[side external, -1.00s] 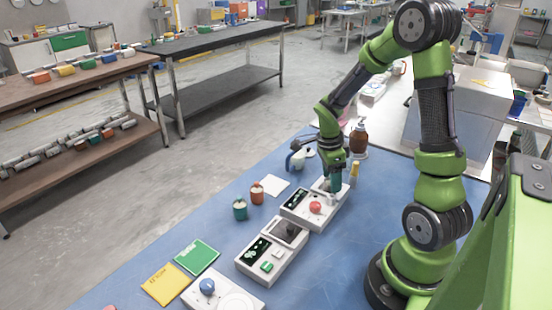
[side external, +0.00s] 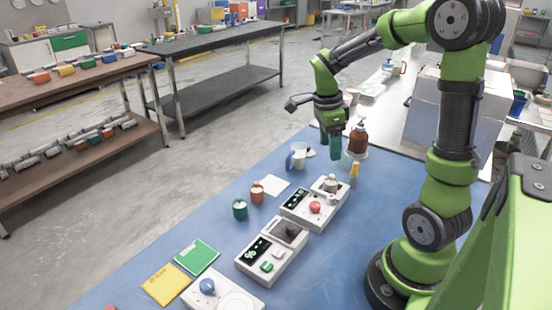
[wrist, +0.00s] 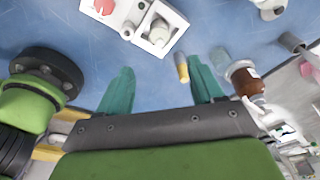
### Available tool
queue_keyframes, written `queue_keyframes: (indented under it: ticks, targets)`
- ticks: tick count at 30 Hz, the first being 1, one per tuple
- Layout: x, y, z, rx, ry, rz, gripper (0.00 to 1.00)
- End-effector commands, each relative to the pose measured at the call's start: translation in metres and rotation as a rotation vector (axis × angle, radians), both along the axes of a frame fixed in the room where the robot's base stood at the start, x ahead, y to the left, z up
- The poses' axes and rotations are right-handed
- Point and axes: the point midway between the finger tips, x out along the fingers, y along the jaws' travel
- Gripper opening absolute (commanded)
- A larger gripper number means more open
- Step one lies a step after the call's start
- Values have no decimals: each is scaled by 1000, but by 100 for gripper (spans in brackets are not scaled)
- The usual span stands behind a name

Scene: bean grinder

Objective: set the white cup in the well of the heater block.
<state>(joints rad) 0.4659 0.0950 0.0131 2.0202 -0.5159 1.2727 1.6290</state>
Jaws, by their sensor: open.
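The heater block (side external: 315,208) is a white unit with a dark display and a red knob on the blue table. A small pale cup, which looks like the white cup (side external: 331,184), stands upright at its far end. In the wrist view the cup (wrist: 159,32) sits inside the square recess of the block (wrist: 146,46); whether it is fully down I cannot tell. My gripper (side external: 330,156) is above and beyond the block, apart from the cup. In the wrist view my gripper (wrist: 162,88) has its teal fingers spread with nothing between them.
A brown bottle (side external: 358,141) and a yellow-tipped item (side external: 355,170) stand right of the block. A white vessel with a blue handle (side external: 299,154) stands behind it. Green (side external: 240,209) and orange (side external: 257,193) cups stand to its left. Another white unit (side external: 268,257) is in front.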

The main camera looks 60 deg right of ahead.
Motion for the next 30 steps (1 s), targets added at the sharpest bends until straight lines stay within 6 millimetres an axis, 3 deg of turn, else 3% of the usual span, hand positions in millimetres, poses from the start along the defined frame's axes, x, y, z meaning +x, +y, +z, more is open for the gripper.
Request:
queue_keyframes:
  ticks: [5,8,11,15,21,25,30]
  targets:
    - [2,6,15,3,-14,42,67]
    - [3,27,27,14,-63,207,67]
    - [1,62,43,17,-151,518,67]
    - [-9,120,65,-33,-302,1060,67]
    - [-33,178,82,-204,-469,1681,67]
    - [-43,196,86,-302,-524,1893,67]
    - [-46,202,87,-346,-540,1978,67]
